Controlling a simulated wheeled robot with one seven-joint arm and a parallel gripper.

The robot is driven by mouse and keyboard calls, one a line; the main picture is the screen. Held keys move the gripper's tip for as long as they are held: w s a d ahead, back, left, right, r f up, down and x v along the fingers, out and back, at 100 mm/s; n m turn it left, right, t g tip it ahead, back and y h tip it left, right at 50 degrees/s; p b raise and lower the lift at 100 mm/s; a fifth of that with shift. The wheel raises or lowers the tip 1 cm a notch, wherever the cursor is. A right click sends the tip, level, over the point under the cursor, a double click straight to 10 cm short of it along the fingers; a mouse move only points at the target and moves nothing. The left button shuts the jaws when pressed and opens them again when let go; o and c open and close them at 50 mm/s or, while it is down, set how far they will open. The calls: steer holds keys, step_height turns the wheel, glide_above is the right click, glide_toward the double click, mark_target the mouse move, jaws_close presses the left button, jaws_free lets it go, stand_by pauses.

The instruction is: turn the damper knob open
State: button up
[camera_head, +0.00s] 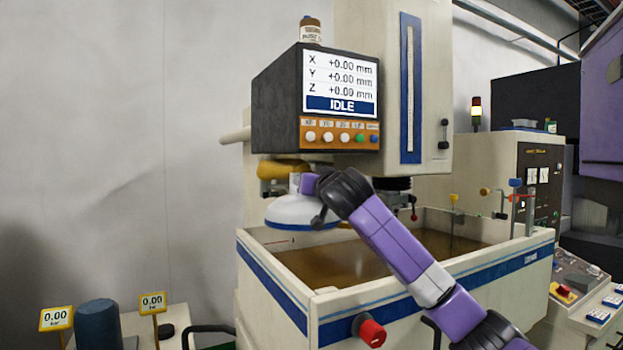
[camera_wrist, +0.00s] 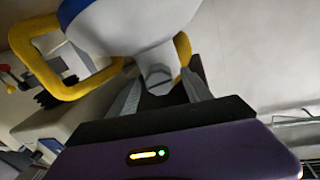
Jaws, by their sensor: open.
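A white hood with a blue rim (camera_head: 300,212) hangs over the tank. In the wrist view its white body (camera_wrist: 135,20) fills the top, with a yellow looped handle (camera_wrist: 60,85) around it. A small grey faceted knob (camera_wrist: 157,78), which looks like the damper knob, sticks out from the hood. My gripper (camera_wrist: 162,82) is open, with one finger on each side of this knob. I cannot tell whether the fingers touch it. In the head view my gripper (camera_head: 308,184) is at the hood, and the knob cannot be made out there.
The tank (camera_head: 300,302) holds brown liquid below my arm, and a red knob (camera_head: 371,332) is on its front. A display box (camera_head: 340,95) reading IDLE hangs just above my gripper. Thin posts (camera_head: 514,205) stand at the tank's right. The wall at left is bare.

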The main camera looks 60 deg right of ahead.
steer(key=shift+w+d, duration=0.1)
steer(key=shift+d, duration=0.1)
jaws_close()
